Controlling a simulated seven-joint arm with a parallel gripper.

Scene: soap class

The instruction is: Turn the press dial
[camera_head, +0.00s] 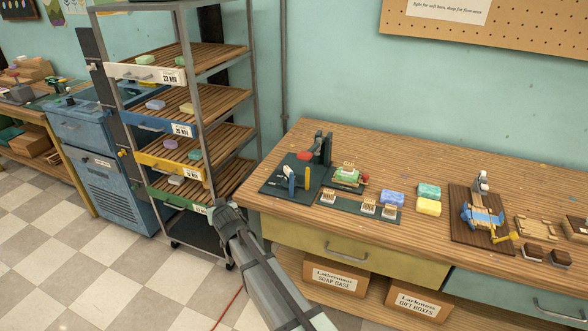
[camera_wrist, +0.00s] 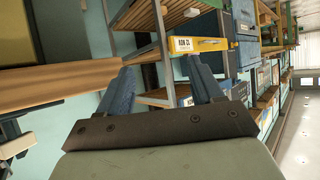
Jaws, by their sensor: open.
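A dark press-like device (camera_head: 322,148) with a red part (camera_head: 305,156) stands on a dark green mat (camera_head: 273,187) at the left end of the wooden table. A pale disc and a yellow part (camera_head: 291,182) show at its front; which part is the dial is too small to tell. My gripper (camera_head: 228,208) is beside the table's left front corner, left of and apart from the device. In the wrist view my gripper (camera_wrist: 162,80) has its two blue fingers spread with nothing between them. The device is not clearly visible in that view.
A metal rack (camera_head: 214,130) with slatted shelves and soaps stands just behind my gripper. Bare wood lies along the front edge.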

